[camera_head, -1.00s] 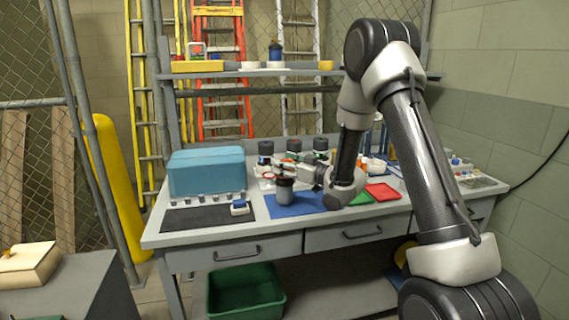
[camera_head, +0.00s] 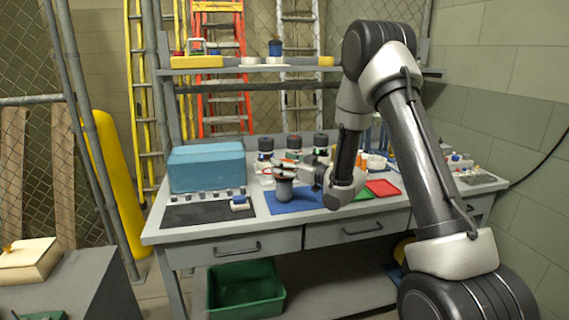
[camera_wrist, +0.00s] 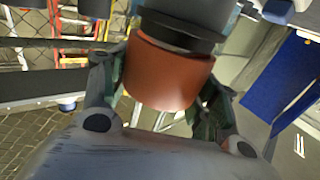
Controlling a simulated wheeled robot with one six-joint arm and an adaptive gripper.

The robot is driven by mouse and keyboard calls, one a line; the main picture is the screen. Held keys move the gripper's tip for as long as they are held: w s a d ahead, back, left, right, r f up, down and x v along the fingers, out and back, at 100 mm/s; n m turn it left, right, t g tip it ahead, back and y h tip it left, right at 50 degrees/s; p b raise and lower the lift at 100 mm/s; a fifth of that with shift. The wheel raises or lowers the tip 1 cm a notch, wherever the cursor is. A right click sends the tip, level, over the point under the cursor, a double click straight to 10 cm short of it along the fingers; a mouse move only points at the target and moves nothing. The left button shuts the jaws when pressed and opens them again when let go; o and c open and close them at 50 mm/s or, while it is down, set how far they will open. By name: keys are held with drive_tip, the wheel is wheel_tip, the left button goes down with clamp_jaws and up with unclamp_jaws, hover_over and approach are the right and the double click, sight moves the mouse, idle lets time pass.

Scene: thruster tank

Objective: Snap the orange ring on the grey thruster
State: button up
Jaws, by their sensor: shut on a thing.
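The grey thruster (camera_head: 284,193) stands upright on the blue mat on the bench in the head view. My gripper (camera_head: 287,173) is at the thruster's top end, coming from the right. In the wrist view my gripper (camera_wrist: 163,88) is shut on the orange ring (camera_wrist: 165,76), with a finger on either side. A black collar and grey body of the thruster (camera_wrist: 200,10) show directly above the ring in that picture, lined up with it. The ring meets or overlaps the black collar; I cannot tell whether it is fully seated. The fingers hide the ring in the head view.
Several dark-topped canisters (camera_head: 265,146) stand behind my gripper. A blue box (camera_head: 206,168) and a dark mat (camera_head: 207,213) lie to the left. A red tray (camera_head: 383,188) lies to the right. A green bin (camera_head: 246,292) sits below the bench. The mat's front left is clear.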

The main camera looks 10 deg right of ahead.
drive_tip(key=shift+f, duration=0.25)
drive_tip(key=shift+f, duration=0.25)
drive_tip(key=o, duration=0.9)
drive_tip(key=shift+o, duration=0.2)
